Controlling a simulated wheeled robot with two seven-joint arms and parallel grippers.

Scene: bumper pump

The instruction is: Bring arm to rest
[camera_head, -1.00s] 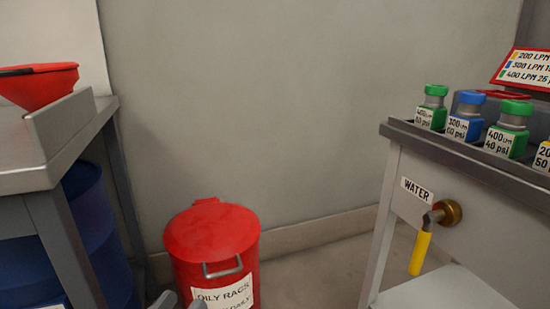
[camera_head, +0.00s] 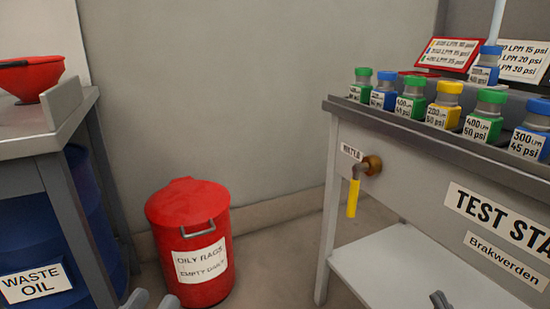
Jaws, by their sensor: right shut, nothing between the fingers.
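My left gripper (camera_head: 151,300) shows only its grey fingertips at the bottom edge, in front of the red bin. My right gripper (camera_head: 440,299) shows as a small grey tip at the bottom edge, in front of the test stand's lower shelf. It is shut and empty. The rest of both arms is out of view.
A red oily-rags bin (camera_head: 190,240) stands on the floor. At left is a bench (camera_head: 30,140) with a red funnel (camera_head: 30,78) above a blue waste-oil drum (camera_head: 85,200).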

